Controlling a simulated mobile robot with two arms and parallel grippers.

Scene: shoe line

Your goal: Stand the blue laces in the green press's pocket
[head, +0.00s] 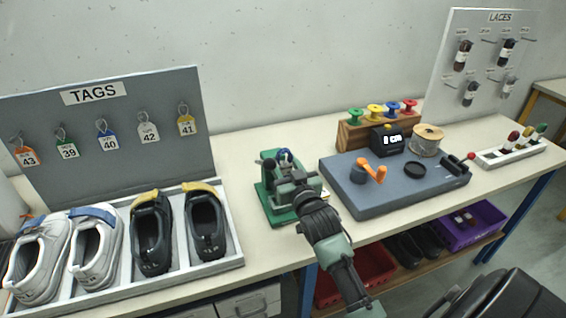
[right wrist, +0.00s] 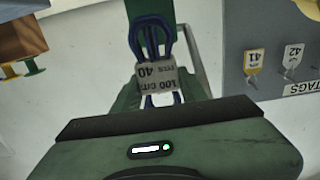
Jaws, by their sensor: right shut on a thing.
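The green press (head: 262,203) stands mid-table in the head view, partly hidden behind my right arm and gripper. The blue laces (head: 284,154) show at the press, just beyond my right gripper (head: 290,172). In the right wrist view the laces (right wrist: 152,30) are a looped bundle in a grey paper band (right wrist: 157,78) printed "100 cm" and "40". My right gripper is shut on them; its fingertips are hard to make out. The press's pocket is hidden, so I cannot tell whether the laces are in it or above it. My left gripper is not in view.
Left of the press is a white tray (head: 244,262) of shoes beneath the TAGS board (head: 85,120). To the right are a blue-grey mat (head: 400,198) with an orange crank (head: 372,170), a spool rack (head: 350,138) and a white lace holder (head: 500,158). The LACES board (head: 470,50) stands behind.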

